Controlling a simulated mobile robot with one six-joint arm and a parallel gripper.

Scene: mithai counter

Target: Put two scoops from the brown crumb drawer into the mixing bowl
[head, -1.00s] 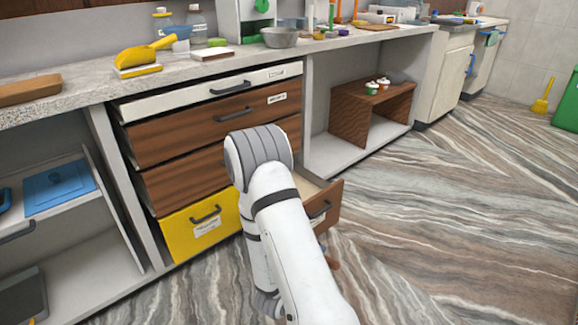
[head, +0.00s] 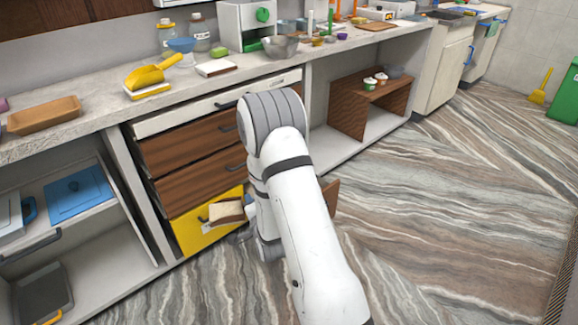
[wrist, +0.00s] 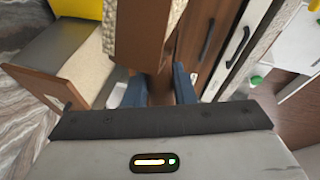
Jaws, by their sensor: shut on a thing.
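My gripper (wrist: 160,88) has its blue fingers shut on the handle of a brown scoop (wrist: 140,40). Tan crumbs show in the scoop in the wrist view. In the head view the scoop (head: 227,211) shows left of my arm, in front of the yellow drawer, with pale contents; my fingers are hidden there. The brown crumb drawer (wrist: 43,86) stands open at the left of the wrist view with tan crumbs inside. In the head view only a bit of its front (head: 331,195) shows behind my arm. The metal mixing bowl (head: 280,47) stands on the counter.
The yellow drawer (head: 180,238) and the brown drawers above it are in the cabinet. A yellow scoop (head: 150,74) and a wooden tray (head: 43,115) are on the counter. A brown open shelf (head: 347,108) stands at right.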

